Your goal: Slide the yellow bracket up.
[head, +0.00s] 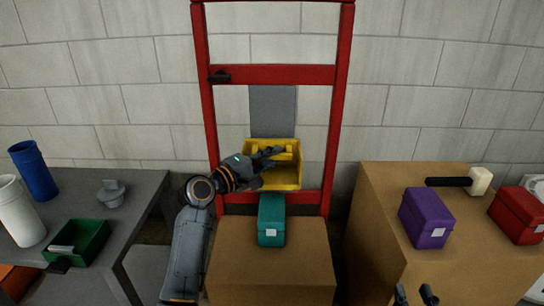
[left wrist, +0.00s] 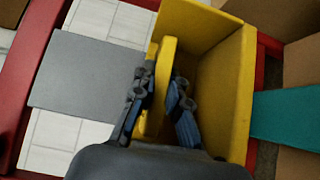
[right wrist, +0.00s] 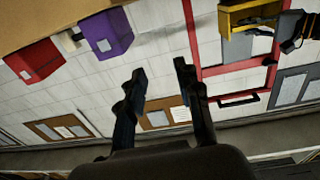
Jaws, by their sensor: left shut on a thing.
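The yellow bracket (head: 286,178) is an open box-like piece low in the red upright frame (head: 334,120), in front of a grey plate (head: 272,108). My left gripper (head: 272,158) reaches it from the left. In the left wrist view, the left fingers (left wrist: 160,92) are on both sides of the yellow bar of the bracket (left wrist: 225,90), shut on it. My right gripper (head: 415,295) is at the bottom edge of the head view. In the right wrist view, its fingers (right wrist: 160,75) are apart with nothing between them.
A teal box (head: 271,218) stands on a cardboard box (head: 270,265) just below the bracket. A black latch (head: 219,77) sits on the frame's left post. A purple box (head: 426,218), red box (head: 518,215) and mallet (head: 478,181) lie on the right; a green tray (head: 80,242) stands left.

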